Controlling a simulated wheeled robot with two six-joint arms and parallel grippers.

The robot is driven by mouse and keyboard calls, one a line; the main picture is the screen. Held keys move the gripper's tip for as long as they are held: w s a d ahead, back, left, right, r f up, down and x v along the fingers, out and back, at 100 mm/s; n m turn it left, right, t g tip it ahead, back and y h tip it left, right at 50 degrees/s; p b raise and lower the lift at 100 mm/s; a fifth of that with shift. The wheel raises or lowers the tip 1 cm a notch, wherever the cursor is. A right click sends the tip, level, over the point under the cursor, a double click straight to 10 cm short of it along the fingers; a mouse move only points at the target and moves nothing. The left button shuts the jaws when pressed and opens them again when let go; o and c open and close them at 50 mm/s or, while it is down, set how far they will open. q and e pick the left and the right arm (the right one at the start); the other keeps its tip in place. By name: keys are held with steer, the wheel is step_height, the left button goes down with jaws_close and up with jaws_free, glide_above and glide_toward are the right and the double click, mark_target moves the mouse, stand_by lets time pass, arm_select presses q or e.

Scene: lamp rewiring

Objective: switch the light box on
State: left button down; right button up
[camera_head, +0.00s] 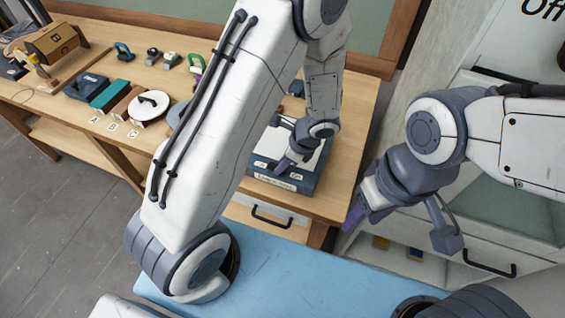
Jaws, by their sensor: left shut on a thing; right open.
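The light box (308,160) sits on the wooden table, a dark case with a pale top panel and small labels along its front edge. My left gripper (283,165) reaches down over the front part of its top. The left fingers are shut at the light box's switch, which they largely hide; its position cannot be told. The panel looks pale, and I cannot tell whether it is lit. My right gripper (356,216) is open and empty, to the right of the light box and in front of the pale cabinet.
My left arm crosses above the table and hides its middle. Left of it are a round white-lidded item (149,106), a teal block (110,95), a dark case (86,86) and a wooden box (55,42). A blue surface (290,270) lies in front. A drawer handle (271,217) sits below the light box.

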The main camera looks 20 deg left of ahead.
arm_select(q)
steer(key=y+b, duration=0.1)
steer(key=f+y+b, duration=0.1)
steer(key=shift+d+b, duration=0.35)
steer(key=shift+d, duration=0.05)
steer(key=shift+d+y+b, duration=0.1)
steer(key=shift+y+b, duration=0.3)
steer(key=shift+y, duration=0.4)
steer(key=shift+r, duration=0.15)
steer(key=shift+y, duration=0.3)
steer(key=c, duration=0.6)
jaws_free()
steer(key=shift+c, duration=0.2)
steer(key=shift+d+r, duration=0.1)
